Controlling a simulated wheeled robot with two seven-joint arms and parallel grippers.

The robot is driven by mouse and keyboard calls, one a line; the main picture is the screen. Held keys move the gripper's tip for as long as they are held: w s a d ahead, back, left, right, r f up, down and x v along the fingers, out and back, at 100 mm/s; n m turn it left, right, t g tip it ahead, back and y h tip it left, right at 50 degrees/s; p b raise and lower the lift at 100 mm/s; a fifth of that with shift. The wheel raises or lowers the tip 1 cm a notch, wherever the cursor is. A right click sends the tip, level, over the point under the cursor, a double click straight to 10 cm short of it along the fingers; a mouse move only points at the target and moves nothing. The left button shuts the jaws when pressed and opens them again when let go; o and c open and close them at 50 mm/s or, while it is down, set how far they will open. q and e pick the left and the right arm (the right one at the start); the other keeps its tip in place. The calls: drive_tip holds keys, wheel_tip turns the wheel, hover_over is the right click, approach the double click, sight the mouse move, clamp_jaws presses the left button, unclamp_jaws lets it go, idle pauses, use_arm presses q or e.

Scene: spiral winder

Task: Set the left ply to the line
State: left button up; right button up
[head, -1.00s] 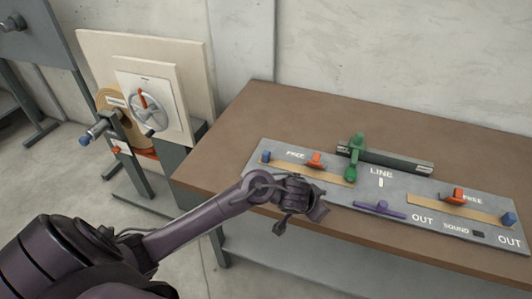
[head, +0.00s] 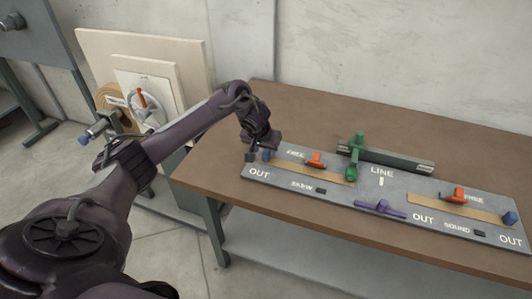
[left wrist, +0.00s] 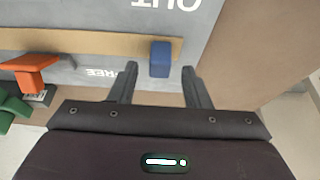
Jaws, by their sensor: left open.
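The left ply is a tan strip (head: 310,172) lying on the grey board, with a blue block (head: 267,155) at its left end. An orange clamp-like piece (head: 315,160) sits across the strip near FREE. The LINE mark (head: 381,181) is on the board to the right of the strip. My left gripper (head: 259,157) is at the board's left end, beside the blue block. In the left wrist view the gripper (left wrist: 158,80) is open, and the blue block (left wrist: 160,59) shows between its fingertips, slightly beyond them. My right gripper is not in view.
A green lever (head: 354,158) stands by a dark bar (head: 400,161) behind the board. The brown table (head: 300,110) is clear behind.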

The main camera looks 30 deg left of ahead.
use_arm(q)
drive_tip(key=shift+x, duration=1.3)
clamp_jaws()
drive_tip(key=shift+w+d, duration=0.1)
